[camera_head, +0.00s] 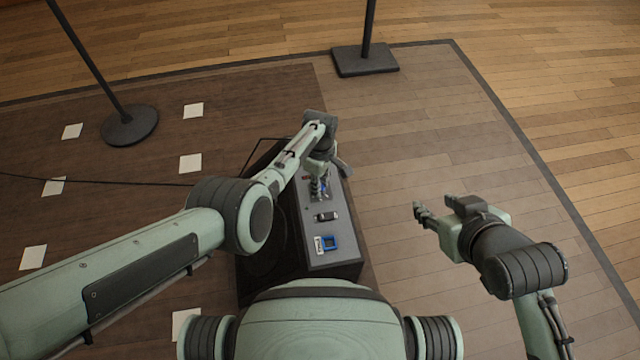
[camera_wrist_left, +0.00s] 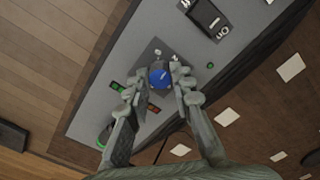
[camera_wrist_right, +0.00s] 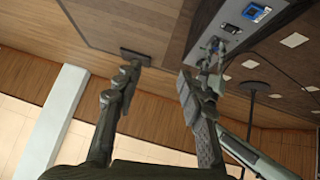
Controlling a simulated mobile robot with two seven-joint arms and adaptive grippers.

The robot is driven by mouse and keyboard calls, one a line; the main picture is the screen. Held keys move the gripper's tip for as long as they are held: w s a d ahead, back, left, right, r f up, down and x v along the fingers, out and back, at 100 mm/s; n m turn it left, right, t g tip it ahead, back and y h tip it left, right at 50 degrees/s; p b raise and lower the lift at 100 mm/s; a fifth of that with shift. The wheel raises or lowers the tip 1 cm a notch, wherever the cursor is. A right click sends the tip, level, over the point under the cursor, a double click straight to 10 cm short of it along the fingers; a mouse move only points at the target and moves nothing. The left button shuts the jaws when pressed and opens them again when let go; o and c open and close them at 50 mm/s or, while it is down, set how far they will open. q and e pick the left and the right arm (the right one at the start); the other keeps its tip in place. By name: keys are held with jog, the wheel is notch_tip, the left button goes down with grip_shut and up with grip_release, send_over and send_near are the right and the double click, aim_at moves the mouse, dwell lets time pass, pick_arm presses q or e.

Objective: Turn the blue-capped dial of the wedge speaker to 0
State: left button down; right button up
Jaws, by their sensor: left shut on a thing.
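The wedge speaker (camera_head: 318,256) stands on the floor in front of me, with a grey control panel on its top right side. The blue-capped dial (camera_wrist_left: 160,77) sits on a dark square plate in that panel. My left gripper (camera_wrist_left: 156,80) is shut on the dial, one finger on each side of the blue cap. In the head view my left gripper (camera_head: 320,184) comes down on the panel and mostly hides the dial. My right gripper (camera_head: 432,212) is open and empty in the air to the right of the speaker.
A black rocker switch (camera_head: 326,216) and a blue-framed socket (camera_head: 329,243) sit on the panel nearer to me. A round stand base (camera_head: 129,125) and a square stand base (camera_head: 365,60) are on the floor beyond. The floor right of the speaker is clear.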

pick_arm(q)
jog(key=n, duration=0.5)
jog(key=shift+n, duration=0.4)
jog(key=shift+n+b, duration=0.35)
jog(key=shift+n, duration=0.75)
pick_arm(e)
jog(key=shift+w+a+r+t+y, duration=0.5)
jog(key=shift+w+a+r+t, duration=0.5)
jog(key=shift+w+a+r, duration=0.4)
jog(key=shift+s, duration=0.1)
pick_arm(q)
jog(key=c, duration=1.3)
grip_release()
pick_arm(e)
jog(key=shift+d, duration=0.1)
jog(key=shift+s+f, duration=0.1)
jog(key=shift+f, duration=0.05)
pick_arm(q)
jog(key=shift+r, duration=0.55)
notch_tip(320, 180, up, 11)
